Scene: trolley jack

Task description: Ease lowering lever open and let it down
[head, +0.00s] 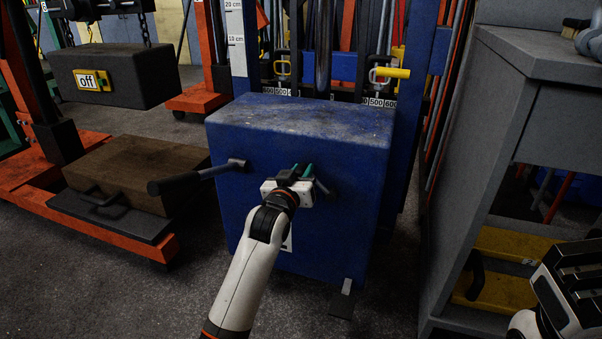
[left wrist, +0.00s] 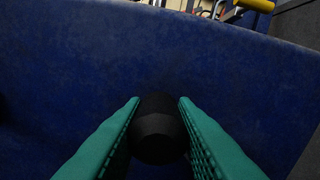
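A large blue jack body (head: 290,150) stands in the middle of the head view. My left gripper (head: 303,172) is at its front face, with teal fingers on a short dark lever (head: 323,189), most of it hidden by the gripper. In the left wrist view the lever's black rounded end (left wrist: 160,128) fills the gap between the teal fingers (left wrist: 160,104), which appear to touch it on both sides. A longer black-handled lever (head: 180,183) sticks out leftward from the body. My right gripper (head: 575,285) is partly seen at the lower right, away from the jack.
A grey cabinet (head: 535,55) stands close on the right, with a yellow case (head: 505,265) on its low shelf. A brown block (head: 135,170) rests on an orange-framed lift at left. A dark "off" box (head: 110,75) hangs from chains. A small pedal (head: 343,300) sits low in front.

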